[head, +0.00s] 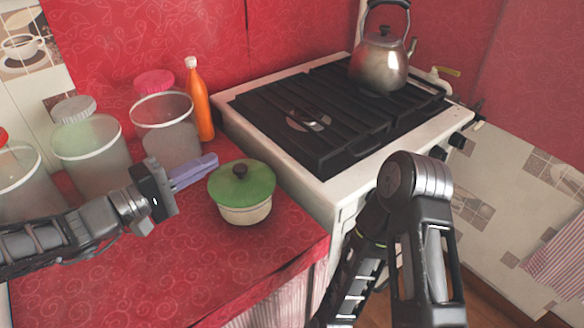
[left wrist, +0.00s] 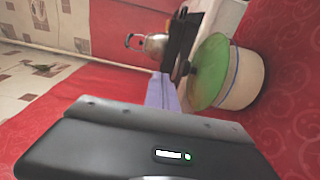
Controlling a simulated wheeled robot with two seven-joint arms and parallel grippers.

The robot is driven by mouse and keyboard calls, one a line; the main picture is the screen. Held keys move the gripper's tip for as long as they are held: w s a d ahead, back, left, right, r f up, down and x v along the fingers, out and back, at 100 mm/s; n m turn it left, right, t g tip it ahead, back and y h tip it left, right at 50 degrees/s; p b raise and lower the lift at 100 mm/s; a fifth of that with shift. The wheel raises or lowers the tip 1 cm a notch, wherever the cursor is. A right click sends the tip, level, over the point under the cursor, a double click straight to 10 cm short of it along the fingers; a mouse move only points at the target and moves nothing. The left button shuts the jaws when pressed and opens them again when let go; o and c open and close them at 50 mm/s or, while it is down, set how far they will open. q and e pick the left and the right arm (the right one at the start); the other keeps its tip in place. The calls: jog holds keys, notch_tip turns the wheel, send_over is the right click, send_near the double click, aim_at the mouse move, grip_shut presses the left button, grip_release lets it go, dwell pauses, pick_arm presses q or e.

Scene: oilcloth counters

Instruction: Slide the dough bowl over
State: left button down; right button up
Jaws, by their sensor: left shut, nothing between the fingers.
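The dough bowl (head: 244,211) is a cream pot with a green lid (head: 241,184) and a dark knob. It stands upright on the red oilcloth counter (head: 190,270), near the stove. My left gripper (head: 212,160) is shut and empty, its purplish fingers just left of the lid and close to it; whether they touch cannot be told. In the left wrist view the bowl (left wrist: 246,82) shows at the right, beside the fingers (left wrist: 165,92). My right arm shows at the right of the head view, but its gripper fingers are not visible.
A stove (head: 327,180) with black grates adjoins the counter on the right, with a kettle (head: 381,62) at its back. Several clear jars (head: 92,150) and an orange bottle (head: 199,105) stand behind. The counter in front of the bowl is clear.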

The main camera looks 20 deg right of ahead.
pick_arm(q)
jog(key=s+d+b, duration=0.2)
jog(key=d, duration=0.6)
jog(key=s+d+b, duration=0.2)
jog(key=s+d, duration=0.1)
jog(key=d, duration=0.5)
